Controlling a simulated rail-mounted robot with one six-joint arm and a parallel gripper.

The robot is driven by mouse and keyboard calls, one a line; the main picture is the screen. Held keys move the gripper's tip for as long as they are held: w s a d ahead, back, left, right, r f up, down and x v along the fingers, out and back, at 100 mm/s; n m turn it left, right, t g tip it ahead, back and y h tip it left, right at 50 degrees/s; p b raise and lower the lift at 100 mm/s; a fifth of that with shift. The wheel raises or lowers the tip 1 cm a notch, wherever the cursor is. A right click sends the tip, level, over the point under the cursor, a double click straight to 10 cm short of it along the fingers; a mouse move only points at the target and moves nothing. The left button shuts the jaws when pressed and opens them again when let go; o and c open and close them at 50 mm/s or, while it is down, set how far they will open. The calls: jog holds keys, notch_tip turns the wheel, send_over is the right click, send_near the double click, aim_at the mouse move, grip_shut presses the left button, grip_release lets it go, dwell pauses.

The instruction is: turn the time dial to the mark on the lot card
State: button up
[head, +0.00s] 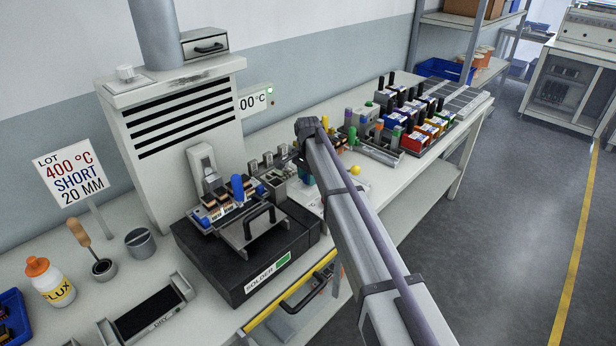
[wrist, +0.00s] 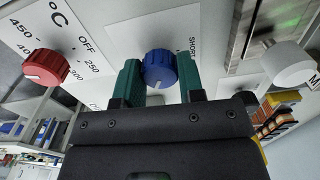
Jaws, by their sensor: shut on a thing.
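The lot card (head: 70,175) stands at the left in the head view and reads 400 °C, SHORT, 20 MM. In the wrist view, my gripper (wrist: 158,80) has its two green fingers on either side of the blue time dial (wrist: 159,66), shut on it. The dial sits on a white label plate, with the word SHORT printed sideways just right of it. A pale pointer mark shows near the dial's lower face; its exact setting is hard to read. In the head view my arm hides the gripper and the dial.
A red dial (wrist: 45,67) with a temperature scale is left of the blue one, and a pale knob (wrist: 289,64) is at the right. The black solder unit (head: 250,265) stands on the bench left of my arm. A rack of coloured parts (head: 410,125) is behind.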

jog(key=shift+n, duration=0.3)
jog(key=shift+c, duration=0.3)
jog(key=n, duration=1.1)
jog(key=shift+n, duration=0.3)
jog(key=n, duration=1.1)
jog(key=shift+n, duration=0.4)
jog(key=o, duration=0.9)
